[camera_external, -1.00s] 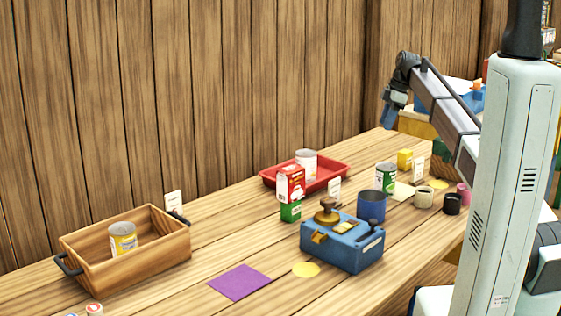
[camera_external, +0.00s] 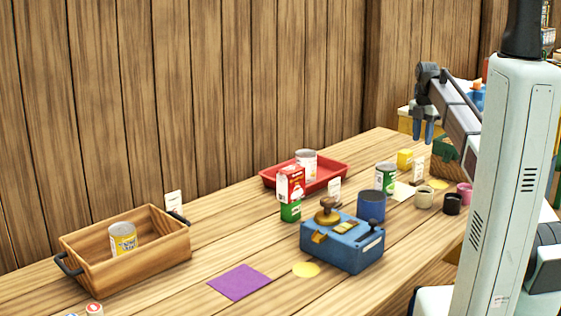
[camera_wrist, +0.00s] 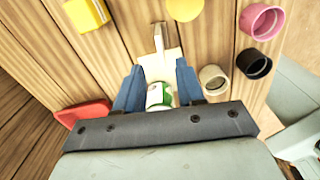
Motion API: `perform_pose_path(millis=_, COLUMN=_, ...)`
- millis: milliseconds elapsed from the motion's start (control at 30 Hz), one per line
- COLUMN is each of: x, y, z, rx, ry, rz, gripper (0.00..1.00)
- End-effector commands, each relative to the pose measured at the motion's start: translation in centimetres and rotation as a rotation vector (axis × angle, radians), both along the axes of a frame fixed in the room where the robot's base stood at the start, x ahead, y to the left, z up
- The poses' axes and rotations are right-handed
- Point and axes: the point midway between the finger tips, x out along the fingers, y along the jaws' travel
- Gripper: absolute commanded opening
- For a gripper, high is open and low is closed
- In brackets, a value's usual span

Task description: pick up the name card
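Several small white cards stand on the table. I cannot tell which one the task means. My gripper (camera_external: 423,135) is high above the back right of the table, fingers pointing down. In the wrist view my gripper (camera_wrist: 159,90) is open and empty. A thin upright card in a wooden stand (camera_wrist: 159,40) is beyond the fingertips, seen nearly edge-on from above.
A green-labelled can (camera_external: 386,178) stands near the pale mat (camera_wrist: 163,66). Cups (camera_external: 424,198), a yellow box (camera_external: 405,159) and a yellow disc (camera_external: 438,184) are around it.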

Motion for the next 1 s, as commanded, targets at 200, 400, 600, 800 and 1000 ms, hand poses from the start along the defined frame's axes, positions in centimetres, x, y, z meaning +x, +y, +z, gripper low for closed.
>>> perform_pose_path(millis=200, x=-0.1, y=0.0, z=-3.8, rx=0.001, ry=0.001, rz=-0.002, gripper=0.38)
perform_pose_path(millis=400, x=-0.1, y=0.1, z=-6.4, rx=0.001, ry=0.001, rz=-0.003, gripper=0.38)
perform_pose_path(millis=600, x=0.0, y=0.1, z=-7.2, rx=0.001, ry=-0.001, rz=-0.003, gripper=0.38)
perform_pose_path(millis=800, x=-0.2, y=0.2, z=-8.3, rx=0.001, ry=-0.001, rz=-0.003, gripper=0.38)
perform_pose_path(millis=1000, x=-0.3, y=0.4, z=-10.8, rx=0.001, ry=0.001, rz=-0.004, gripper=0.38)
